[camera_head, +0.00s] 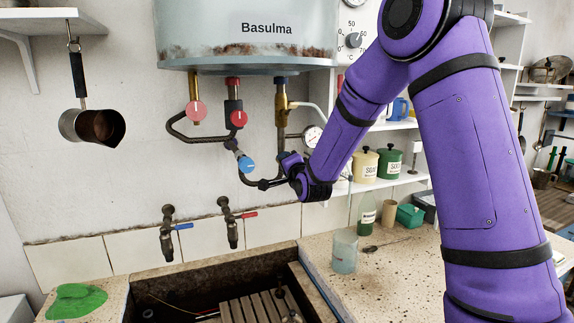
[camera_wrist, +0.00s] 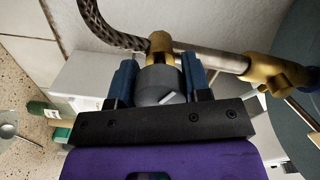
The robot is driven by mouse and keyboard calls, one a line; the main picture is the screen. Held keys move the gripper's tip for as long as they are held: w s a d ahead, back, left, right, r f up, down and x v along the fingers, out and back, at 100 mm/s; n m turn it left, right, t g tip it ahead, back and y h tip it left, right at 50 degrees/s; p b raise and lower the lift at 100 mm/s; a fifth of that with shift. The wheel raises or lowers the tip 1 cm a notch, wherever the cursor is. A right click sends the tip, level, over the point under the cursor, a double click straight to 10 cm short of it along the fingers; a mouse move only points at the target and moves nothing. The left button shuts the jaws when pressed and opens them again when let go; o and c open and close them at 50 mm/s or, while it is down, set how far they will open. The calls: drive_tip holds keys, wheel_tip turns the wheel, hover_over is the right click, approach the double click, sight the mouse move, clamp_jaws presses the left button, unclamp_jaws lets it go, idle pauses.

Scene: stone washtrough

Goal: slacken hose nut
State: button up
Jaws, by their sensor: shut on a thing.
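My gripper (camera_wrist: 158,72) has its two blue fingers on either side of a grey rounded piece with a white mark, which I take as the hose nut (camera_wrist: 163,85). A brass fitting (camera_wrist: 159,46) sits just behind it, where a dark braided hose (camera_wrist: 108,28) meets a metal pipe (camera_wrist: 210,61). In the head view my gripper (camera_head: 287,167) is at the pipework below the boiler, right of a blue knob (camera_head: 246,164). The nut cannot be made out there.
The boiler (camera_head: 250,30) hangs above, with two red knobs and a dial gauge (camera_head: 312,136) close to my wrist. Shelves with canisters (camera_head: 389,163) stand behind my arm. Below are two taps, the trough and a counter with a glass (camera_head: 344,252).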

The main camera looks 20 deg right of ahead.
drive_tip(key=n, duration=0.1)
drive_tip(key=r+n, duration=0.1)
drive_tip(key=n, duration=0.1)
drive_tip(key=shift+d+n, duration=0.1)
drive_tip(key=shift+n, duration=0.2)
drive_tip(key=n, duration=0.3)
drive_tip(key=shift+n, duration=0.3)
drive_tip(key=n, duration=0.6)
drive_tip(key=shift+f, duration=0.15)
drive_tip(key=shift+n, duration=0.3)
drive_tip(key=o, duration=0.9)
drive_tip(key=shift+f, duration=0.1)
drive_tip(key=shift+o, duration=0.2)
drive_tip(key=shift+s, duration=0.15)
drive_tip(key=s, duration=1)
drive_tip(key=shift+s+a, duration=0.2)
drive_tip(key=shift+s, duration=0.15)
